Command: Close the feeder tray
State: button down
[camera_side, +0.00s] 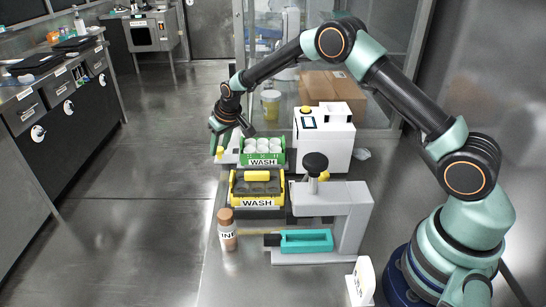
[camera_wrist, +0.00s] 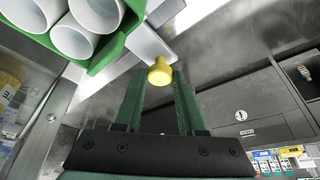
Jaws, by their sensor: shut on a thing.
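The feeder tray shows as a pale flat part (camera_side: 230,157) left of the green crate in the side view. In the wrist view its pale end (camera_wrist: 147,45) runs beside the crate. Its yellow knob (camera_wrist: 160,72) sits between the fingertips of my gripper (camera_wrist: 159,84); the knob also shows in the side view (camera_side: 220,151). My gripper (camera_side: 217,148) points down and is shut on the knob. Most of the tray is hidden behind the green crate and my gripper, so how far out it stands is hard to tell.
The green WASH crate (camera_side: 262,139) with white cups is close beside the knob. A yellow WASH crate (camera_side: 257,202), a brown-capped bottle (camera_side: 227,236), a grey press (camera_side: 345,207) with a teal tray (camera_side: 305,241), and a white machine (camera_side: 323,150) stand nearby. Open floor lies left.

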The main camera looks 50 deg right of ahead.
aim_at(261, 146)
jog(key=shift+h, duration=0.4)
jog(key=s+d, duration=0.8)
jog(key=shift+s+d, duration=0.3)
jog(key=c, duration=0.5)
grip_release()
jog(key=shift+r, duration=0.1)
jog(key=v, duration=1.2)
